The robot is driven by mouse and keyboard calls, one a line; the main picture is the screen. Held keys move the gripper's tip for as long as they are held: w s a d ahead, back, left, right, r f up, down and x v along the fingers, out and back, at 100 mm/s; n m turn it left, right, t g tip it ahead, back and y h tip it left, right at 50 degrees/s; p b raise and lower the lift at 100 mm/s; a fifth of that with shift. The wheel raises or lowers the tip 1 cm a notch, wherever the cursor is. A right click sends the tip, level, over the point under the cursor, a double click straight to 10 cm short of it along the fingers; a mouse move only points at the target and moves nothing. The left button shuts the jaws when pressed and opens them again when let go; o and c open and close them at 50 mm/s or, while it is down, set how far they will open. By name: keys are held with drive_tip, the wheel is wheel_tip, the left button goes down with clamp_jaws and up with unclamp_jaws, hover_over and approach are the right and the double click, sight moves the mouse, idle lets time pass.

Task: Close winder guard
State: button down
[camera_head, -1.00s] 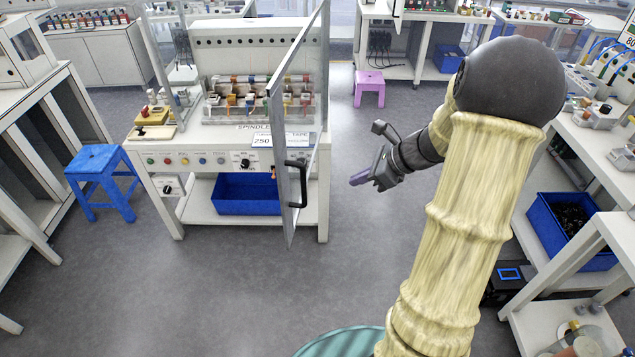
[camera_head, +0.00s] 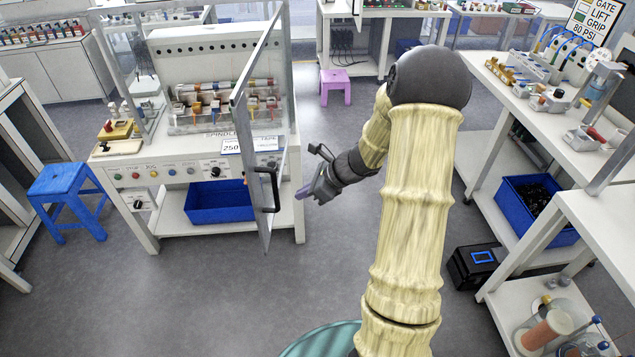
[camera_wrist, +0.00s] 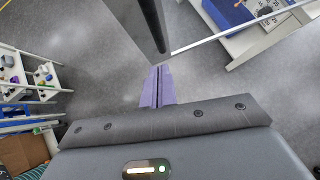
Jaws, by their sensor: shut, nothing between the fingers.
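The winder guard (camera_head: 246,130) is a clear panel in a grey frame, swung open and standing out from the front of the winder machine (camera_head: 215,60). A black handle (camera_head: 265,190) sits on its right-hand face, toward the free edge. My gripper (camera_head: 300,194), with purple fingers, is just right of the handle in the head view, apparently apart from it. In the wrist view my gripper (camera_wrist: 158,88) has its fingers together and empty. A dark bar, likely the handle (camera_wrist: 150,25), shows just ahead of the fingertips there, with the guard's edge beside it.
A blue bin (camera_head: 220,202) sits on the machine's lower shelf. A blue stool (camera_head: 68,195) stands left and a pink stool (camera_head: 335,86) behind. A bench (camera_head: 560,120) with a blue bin below is at right. Floor before the machine is clear.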

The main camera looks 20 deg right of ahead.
sight(278, 198)
drive_tip(key=w+a+p, duration=0.1)
drive_tip(key=w+a, duration=0.1)
drive_tip(key=shift+w+a+f+p, duration=0.15)
drive_tip(key=shift+a+f+p, duration=0.05)
drive_tip(key=shift+a+p, duration=0.15)
drive_tip(key=shift+w+a+f, duration=0.15)
drive_tip(key=shift+w+a, duration=0.15)
drive_tip(key=shift+w, duration=0.05)
drive_tip(key=shift+w+a, duration=0.1)
